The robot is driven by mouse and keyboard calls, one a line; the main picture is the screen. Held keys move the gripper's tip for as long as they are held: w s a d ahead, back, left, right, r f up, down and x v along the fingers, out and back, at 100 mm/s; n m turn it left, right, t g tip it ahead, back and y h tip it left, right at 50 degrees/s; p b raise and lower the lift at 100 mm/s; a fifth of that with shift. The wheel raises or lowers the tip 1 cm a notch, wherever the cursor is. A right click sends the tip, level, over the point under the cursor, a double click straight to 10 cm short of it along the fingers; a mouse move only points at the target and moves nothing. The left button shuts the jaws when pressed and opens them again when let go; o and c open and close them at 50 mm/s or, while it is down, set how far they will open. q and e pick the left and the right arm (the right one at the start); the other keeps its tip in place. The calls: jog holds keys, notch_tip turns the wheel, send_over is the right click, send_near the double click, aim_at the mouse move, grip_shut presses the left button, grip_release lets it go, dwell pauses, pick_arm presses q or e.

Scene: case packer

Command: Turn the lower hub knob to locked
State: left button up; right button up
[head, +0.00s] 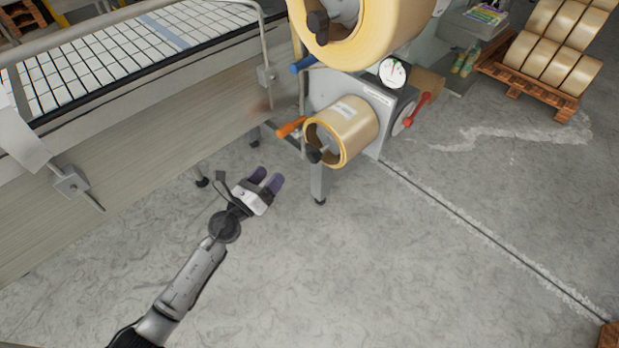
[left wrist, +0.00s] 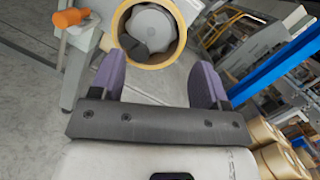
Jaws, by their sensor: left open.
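The lower hub knob (head: 313,154) is a small black knob at the front of the lower hub, inside the smaller tape roll (head: 350,124). In the left wrist view the dark knob (left wrist: 131,46) shows on the grey hub face (left wrist: 152,28) inside the tan roll (left wrist: 121,20), ahead of the fingers. My left gripper (head: 269,180) has purple fingers and is open and empty, below and left of the lower roll, apart from the knob. Its spread fingers also show in the left wrist view (left wrist: 158,82). My right gripper is not in view.
A larger tape roll (head: 372,35) with its own black knob (head: 318,25) sits above. An orange handle (head: 291,127) projects left of the lower roll. A red lever (head: 418,108) and dial gauge (head: 393,71) are on the machine. The conveyor (head: 130,60) runs left. Front floor is clear.

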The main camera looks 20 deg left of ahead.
aim_at(311, 159)
pick_arm(q)
jog(key=w+f+m+g+h+b, duration=0.2)
jog(key=w+f+m+g+b, duration=0.15)
jog(key=f+m, duration=0.4)
jog(key=shift+n+t, duration=0.25)
jog(key=shift+n, duration=0.1)
jog(key=b+x, duration=0.4)
jog(key=x, duration=0.8)
jog(key=shift+d+f+b, duration=0.2)
jog(key=shift+b, duration=0.15)
jog(key=shift+w+d+r, duration=0.1)
jog(key=shift+w+d, duration=0.15)
jog(key=shift+w, duration=0.25)
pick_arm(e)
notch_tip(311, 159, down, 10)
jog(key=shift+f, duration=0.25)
pick_arm(q)
jog(key=shift+c, duration=0.4)
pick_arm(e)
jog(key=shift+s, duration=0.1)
